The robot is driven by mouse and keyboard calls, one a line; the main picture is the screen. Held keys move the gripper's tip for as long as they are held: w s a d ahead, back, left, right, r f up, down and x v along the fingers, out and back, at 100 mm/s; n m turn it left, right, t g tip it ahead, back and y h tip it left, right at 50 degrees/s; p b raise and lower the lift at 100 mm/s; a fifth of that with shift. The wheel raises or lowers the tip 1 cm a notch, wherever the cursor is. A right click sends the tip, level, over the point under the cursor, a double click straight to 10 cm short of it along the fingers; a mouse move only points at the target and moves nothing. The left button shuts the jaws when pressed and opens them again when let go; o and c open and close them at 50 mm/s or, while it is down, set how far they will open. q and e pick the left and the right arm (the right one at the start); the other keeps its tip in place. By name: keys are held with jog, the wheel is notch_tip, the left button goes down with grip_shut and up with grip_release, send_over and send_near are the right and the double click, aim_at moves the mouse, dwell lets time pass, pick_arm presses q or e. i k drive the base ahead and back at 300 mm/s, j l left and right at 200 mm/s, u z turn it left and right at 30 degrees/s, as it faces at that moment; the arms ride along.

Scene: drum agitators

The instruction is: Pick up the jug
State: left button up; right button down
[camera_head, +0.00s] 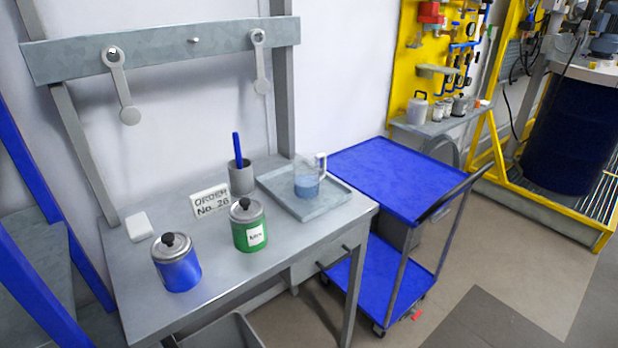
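A clear glass jug (307,180) with blue liquid in its lower part stands upright on a grey metal tray (330,203). The tray lies at the back right of the grey metal table (215,278). The jug's handle is on its right side. Neither of my grippers shows in the head view.
On the table are a blue can (176,266), a green can (249,228), a grey cup with a blue stick (241,178), an order sign (210,202) and a white block (139,227). A blue cart (385,178) stands right of the table. Two spanner-like tools (121,85) hang on the rail above.

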aim_at(307, 178)
jog(key=i+l+u, duration=0.1)
jog(key=u, duration=0.25)
jog(key=i+l+u, duration=0.1)
jog(key=u, duration=0.25)
jog(key=i+l+u, duration=0.1)
jog(key=l, duration=0.25)
jog(key=i+l+u, duration=0.1)
jog(key=l, duration=0.2)
jog(key=i+l+u, duration=0.15)
jog(key=l, duration=0.2)
jog(key=i+l, duration=0.1)
jog(key=l, duration=0.35)
jog(key=i+l, duration=0.15)
jog(key=l, duration=0.35)
jog(key=i+l+u, duration=0.1)
jog(key=l, duration=0.35)
jog(key=i+l, duration=0.1)
jog(key=l, duration=0.35)
